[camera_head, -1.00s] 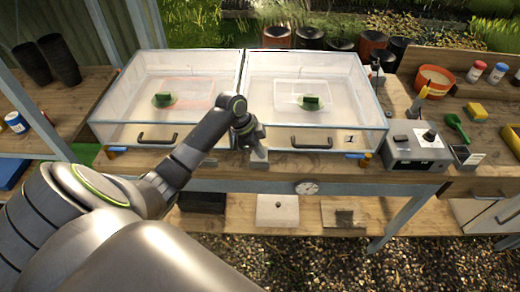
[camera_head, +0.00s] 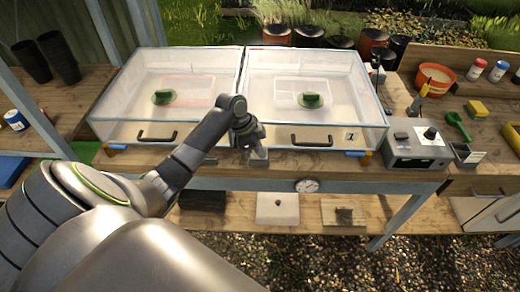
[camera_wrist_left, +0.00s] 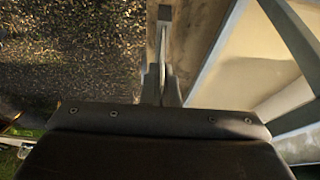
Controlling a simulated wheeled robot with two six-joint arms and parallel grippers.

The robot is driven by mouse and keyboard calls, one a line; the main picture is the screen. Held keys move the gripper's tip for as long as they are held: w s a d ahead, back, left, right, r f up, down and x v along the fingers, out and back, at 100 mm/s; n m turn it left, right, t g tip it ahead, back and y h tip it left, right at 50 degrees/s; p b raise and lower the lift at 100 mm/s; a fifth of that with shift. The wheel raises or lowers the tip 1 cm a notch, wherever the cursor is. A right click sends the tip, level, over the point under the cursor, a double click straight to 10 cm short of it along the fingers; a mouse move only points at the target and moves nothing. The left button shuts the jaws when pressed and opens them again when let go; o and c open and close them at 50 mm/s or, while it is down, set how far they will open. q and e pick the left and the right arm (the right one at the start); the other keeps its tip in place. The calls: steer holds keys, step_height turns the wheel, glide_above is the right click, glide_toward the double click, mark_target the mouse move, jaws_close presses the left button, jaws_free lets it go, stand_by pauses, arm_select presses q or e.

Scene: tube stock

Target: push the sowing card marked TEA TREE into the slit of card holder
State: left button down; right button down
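My left gripper (camera_head: 258,158) is low at the front edge of the bench, between the two clear boxes. In the left wrist view its two fingers (camera_wrist_left: 162,88) look closed on a thin pale piece seen edge-on, which fits the sowing card (camera_wrist_left: 162,50). Its marking cannot be read from this angle. A small grey block (camera_wrist_left: 165,13) shows at the far end of the thin piece; I cannot tell whether it is the card holder or whether they touch. My right gripper is not in view.
Two clear lidded boxes, left (camera_head: 215,70) and right (camera_head: 340,75), each hold a green item and have front handles. A grey control box (camera_head: 415,150) stands to the right. A small dark block with a pale label (camera_head: 467,155) is beside it. A round dial (camera_head: 307,185) hangs below the bench edge.

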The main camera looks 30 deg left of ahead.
arm_select(q)
steer(key=shift+f, duration=0.35)
steer(key=c, duration=0.6)
jaws_free()
steer(key=shift+r, duration=0.15)
steer(key=shift+r+p, duration=1.1)
steer(key=shift+p, duration=0.1)
step_height(320, 180, up, 6)
steer(key=p, duration=0.5)
steer(key=shift+f, duration=0.15)
steer(key=shift+f, duration=0.1)
